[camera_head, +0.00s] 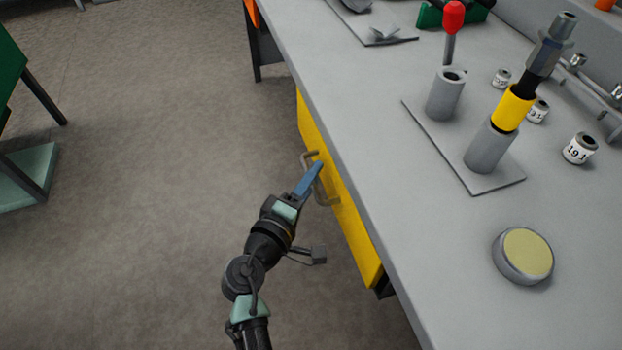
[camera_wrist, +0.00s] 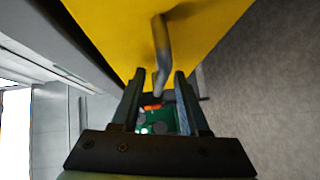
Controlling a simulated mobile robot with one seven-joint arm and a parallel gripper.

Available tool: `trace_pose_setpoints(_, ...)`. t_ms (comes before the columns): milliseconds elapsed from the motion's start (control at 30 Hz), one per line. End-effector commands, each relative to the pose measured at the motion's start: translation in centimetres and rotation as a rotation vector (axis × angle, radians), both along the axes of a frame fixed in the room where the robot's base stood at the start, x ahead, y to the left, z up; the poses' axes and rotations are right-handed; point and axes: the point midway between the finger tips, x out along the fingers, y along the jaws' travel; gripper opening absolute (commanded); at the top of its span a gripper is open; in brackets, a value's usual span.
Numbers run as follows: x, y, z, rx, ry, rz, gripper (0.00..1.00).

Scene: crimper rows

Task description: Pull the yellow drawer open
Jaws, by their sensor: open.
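The yellow drawer (camera_head: 355,230) is under the grey workbench top, and its front looks flush with the bench side. It also fills the top of the wrist view (camera_wrist: 110,30). A grey bar handle (camera_head: 325,199) stands out from its front. My gripper (camera_head: 316,168) is at the handle, with its blue fingers partly covering it. In the wrist view the handle (camera_wrist: 161,45) runs down to between the two fingertips of my gripper (camera_wrist: 160,78). The fingers are apart, one on each side of the handle. I cannot tell whether either finger touches it.
The workbench top (camera_head: 400,200) overhangs above the drawer. On it are a plate with grey cylinders (camera_head: 488,148), a round yellow-topped disc (camera_head: 523,255) and several small labelled weights. The floor (camera_head: 160,180) left of the bench is clear. A green-sided stand (camera_head: 22,165) is at far left.

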Motion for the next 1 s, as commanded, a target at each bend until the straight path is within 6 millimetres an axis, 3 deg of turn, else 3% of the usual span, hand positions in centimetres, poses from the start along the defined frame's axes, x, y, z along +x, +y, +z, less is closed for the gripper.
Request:
trace_pose_setpoints(233, 0.07, -0.05, 0.03, 0.0, 0.0, 0.0, 0.45)
trace_pose_setpoints(500, 0.04, -0.05, 0.03, 0.0, 0.0, 0.0, 0.0)
trace_pose_setpoints(1000, 0.03, -0.04, 0.01, 0.0, 0.0, -0.001, 0.0)
